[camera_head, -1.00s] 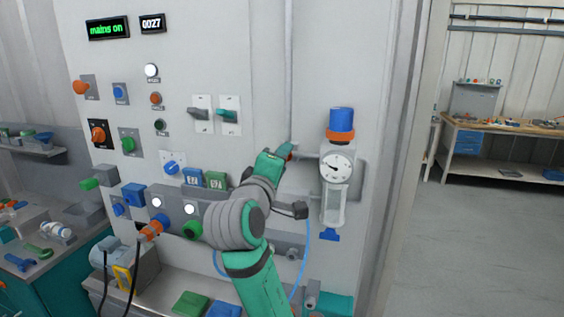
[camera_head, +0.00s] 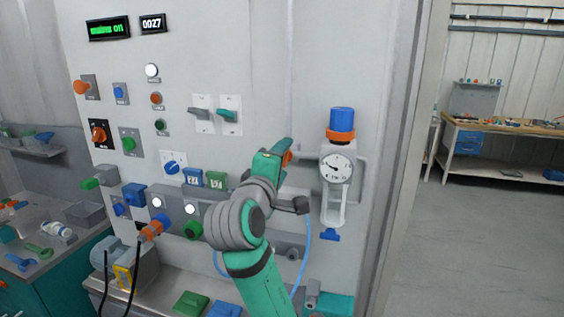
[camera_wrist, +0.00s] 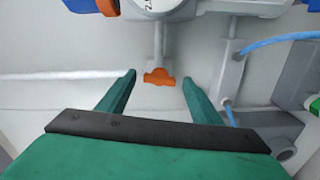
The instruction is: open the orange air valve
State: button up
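The orange air valve (camera_wrist: 160,77) is a small orange handle on a short stem below the gauge in the wrist view. In the head view the orange handle (camera_head: 287,158) shows beside my gripper's fingers, left of the gauge unit. My gripper (camera_wrist: 159,82) is open, with one green finger on each side of the handle and visible gaps to both. The handle lies between the fingertips in the picture; its exact depth is hard to tell. In the head view my gripper (camera_head: 282,149) is partly hidden by its own wrist.
A round gauge (camera_head: 336,168) with a blue and orange top stands right of the gripper, close above it in the wrist view. A blue hose (camera_wrist: 275,40) and grey fittings lie at the right there. Switches and knobs cover the panel at left.

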jog(key=shift+s, duration=0.1)
jog(key=v, duration=1)
jog(key=shift+s, duration=0.25)
jog(key=s+a+f+m+g+y, duration=0.1)
jog(key=s+f+m+y, duration=0.15)
jog(key=f, duration=1.55)
jog(key=s+a+f+m+y, duration=0.15)
jog(key=s+f, duration=0.25)
jog(key=f, duration=1.5)
jog(key=s+d+f+m, duration=0.2)
jog(key=s+f+m, duration=0.1)
jog(key=s+f, duration=0.4)
jog(key=s+d+f+m, duration=0.1)
jog(key=s+m, duration=0.1)
jog(key=s, duration=0.7)
jog(key=s+d+f+m, duration=0.2)
jog(key=s, duration=0.8)
jog(key=s+d+f+m+g, duration=0.1)
jog(key=s+f+m, duration=0.1)
jog(key=s, duration=0.7)
jog(key=shift+s+d+y, duration=0.15)
jog(key=shift+d+y, duration=0.15)
jog(key=shift+d, duration=0.05)
